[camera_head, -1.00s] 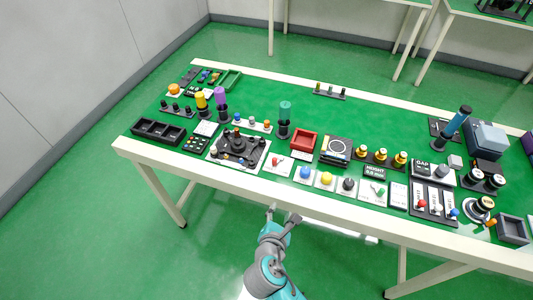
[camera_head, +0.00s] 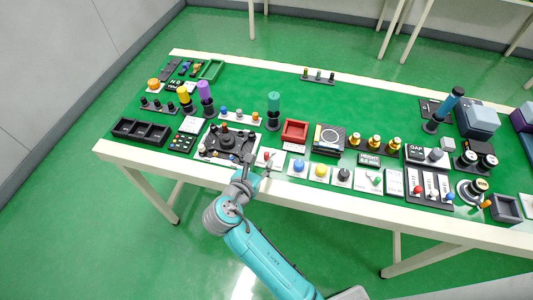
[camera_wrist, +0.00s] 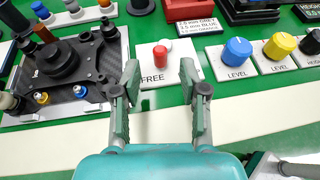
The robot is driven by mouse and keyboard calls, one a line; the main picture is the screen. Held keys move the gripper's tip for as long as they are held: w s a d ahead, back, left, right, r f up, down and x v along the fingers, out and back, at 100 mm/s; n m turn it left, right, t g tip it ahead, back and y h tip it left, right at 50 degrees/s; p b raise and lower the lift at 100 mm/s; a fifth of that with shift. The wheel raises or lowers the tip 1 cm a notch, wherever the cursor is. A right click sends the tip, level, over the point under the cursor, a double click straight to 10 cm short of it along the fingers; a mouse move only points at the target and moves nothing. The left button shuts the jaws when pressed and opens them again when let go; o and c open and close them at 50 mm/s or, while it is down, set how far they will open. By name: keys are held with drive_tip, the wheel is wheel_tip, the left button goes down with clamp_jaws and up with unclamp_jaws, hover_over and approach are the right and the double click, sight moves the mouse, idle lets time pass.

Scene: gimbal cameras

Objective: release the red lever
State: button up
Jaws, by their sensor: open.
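A small red lever (camera_wrist: 160,55) with a rounded tip stands on a white plate (camera_wrist: 149,97) marked FREE. The lever also shows near the front edge of the table in the head view (camera_head: 267,155). My gripper (camera_wrist: 160,78) is open and empty, with one finger on each side of the plate in the wrist view. The red tip lies ahead of and between the fingertips, apart from them. In the head view my gripper (camera_head: 257,167) is over the front edge, close to the lever. Another red-tipped handle (camera_head: 417,190) sits on a slotted panel at right.
A black plate with knobs and posts (camera_wrist: 68,65) stands close to the left finger. Blue (camera_wrist: 237,50) and yellow (camera_wrist: 279,45) knobs marked LEVEL are to the right. The white front edge (camera_wrist: 255,112) is bare.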

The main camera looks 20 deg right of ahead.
sight(265, 156)
drive_tip(key=x, duration=0.5)
drive_tip(key=shift+w+d+f, duration=0.15)
drive_tip(key=shift+w+d, duration=0.05)
drive_tip(key=shift+d, duration=0.05)
